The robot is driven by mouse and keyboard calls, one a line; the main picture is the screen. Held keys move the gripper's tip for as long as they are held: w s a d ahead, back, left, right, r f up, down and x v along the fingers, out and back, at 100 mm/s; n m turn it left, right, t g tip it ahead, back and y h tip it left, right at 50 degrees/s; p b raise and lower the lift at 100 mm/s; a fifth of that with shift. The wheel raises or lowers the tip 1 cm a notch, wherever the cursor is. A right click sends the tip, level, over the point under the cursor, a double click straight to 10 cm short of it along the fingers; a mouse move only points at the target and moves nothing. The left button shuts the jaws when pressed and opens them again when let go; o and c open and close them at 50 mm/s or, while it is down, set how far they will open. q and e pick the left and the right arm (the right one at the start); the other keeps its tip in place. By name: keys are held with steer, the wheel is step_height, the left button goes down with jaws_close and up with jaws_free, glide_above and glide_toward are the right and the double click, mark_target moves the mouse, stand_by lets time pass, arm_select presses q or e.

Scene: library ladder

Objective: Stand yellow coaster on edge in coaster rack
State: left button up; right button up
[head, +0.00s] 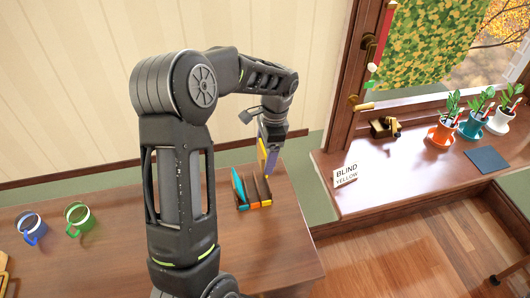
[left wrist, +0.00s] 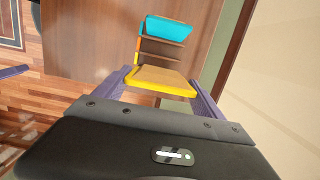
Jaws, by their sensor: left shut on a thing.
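My left gripper (head: 268,150) is shut on the yellow coaster (head: 262,158) and holds it over the coaster rack, near the desk's right end. In the left wrist view the yellow coaster (left wrist: 160,82) sits between the two purple fingers. The coaster rack (head: 257,192) is brown with upright dividers and coloured marks along its front. A teal coaster (head: 238,186) stands on edge at its left end. In the left wrist view the rack (left wrist: 160,55) lies just beyond the yellow coaster; whether they touch is unclear. A purple piece (left wrist: 14,72) at that view's left edge may be my right gripper.
The windowsill at right holds a "BLIND YELLOW" card (head: 346,176), potted plants and a dark blue square (head: 488,160). The desk's front right is clear.

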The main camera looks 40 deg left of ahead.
arm_select(q)
steer(key=shift+f+b, duration=1.75)
steer(key=shift+f, duration=1)
steer(key=shift+f+b, duration=1.5)
steer(key=shift+f, duration=0.75)
steer(key=o, duration=1.3)
steer(key=shift+r, duration=0.25)
steer(key=r, duration=0.5)
steer(key=w+r+b, duration=0.1)
steer(key=r, duration=0.1)
steer(key=shift+d+r, duration=0.2)
steer(key=shift+d, duration=0.2)
